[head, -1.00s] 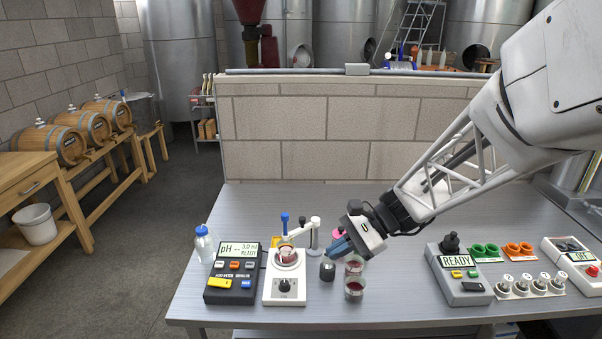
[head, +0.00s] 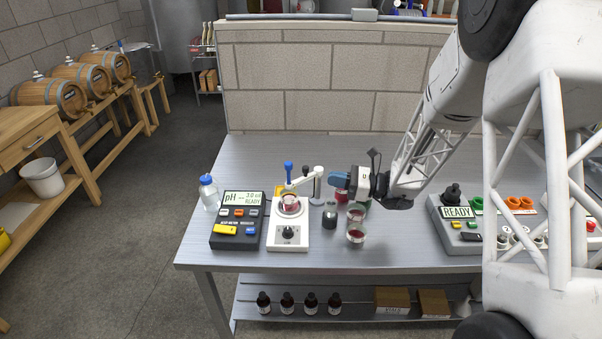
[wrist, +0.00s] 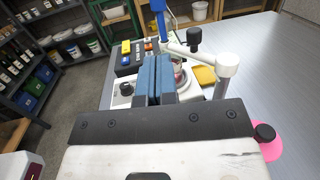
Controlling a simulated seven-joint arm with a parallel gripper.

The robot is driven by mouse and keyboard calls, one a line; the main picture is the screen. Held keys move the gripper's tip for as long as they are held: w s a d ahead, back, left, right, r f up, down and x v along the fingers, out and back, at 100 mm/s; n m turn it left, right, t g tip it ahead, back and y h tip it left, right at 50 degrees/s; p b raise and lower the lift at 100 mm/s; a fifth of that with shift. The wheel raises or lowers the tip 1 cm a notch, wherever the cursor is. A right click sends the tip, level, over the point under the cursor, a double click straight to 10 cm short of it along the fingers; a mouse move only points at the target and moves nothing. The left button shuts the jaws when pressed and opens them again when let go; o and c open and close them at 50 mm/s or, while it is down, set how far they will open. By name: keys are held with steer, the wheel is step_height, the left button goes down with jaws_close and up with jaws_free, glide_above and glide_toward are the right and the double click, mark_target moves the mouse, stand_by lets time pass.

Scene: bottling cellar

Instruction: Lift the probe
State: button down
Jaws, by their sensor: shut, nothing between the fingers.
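The probe (head: 288,172) has a blue top and stands upright in the white holder arm (head: 304,180) over a small beaker of red liquid (head: 291,201) on the white stirrer (head: 289,236). Its blue top also shows in the wrist view (wrist: 158,8). The pH meter (head: 238,220) is left of the stirrer. My gripper (head: 333,181) is right of the probe and its holder post, apart from the probe, with its fingers pointing left. In the wrist view my blue fingers (wrist: 154,62) are together and empty, hiding part of the stirrer.
Beakers of red liquid (head: 356,233) and a dark-capped jar (head: 329,216) stand below my gripper. A capped bottle (head: 209,193) is left of the meter. The bench's left rear is clear.

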steer(key=shift+a, duration=0.15)
stand_by(0.3)
steer(key=w+a, duration=0.1)
steer(key=a, duration=0.8)
steer(key=shift+w+a+r, duration=0.25)
steer(key=shift+w+r, duration=0.05)
steer(key=shift+r, duration=0.15)
steer(key=shift+a+r, duration=0.3)
steer(key=shift+r, duration=0.15)
steer(key=shift+d+r, duration=0.1)
steer(key=s+d+f, duration=0.1)
steer(key=d, duration=0.9)
steer(key=shift+s+f, duration=0.2)
steer(key=shift+s, duration=0.05)
stand_by(0.5)
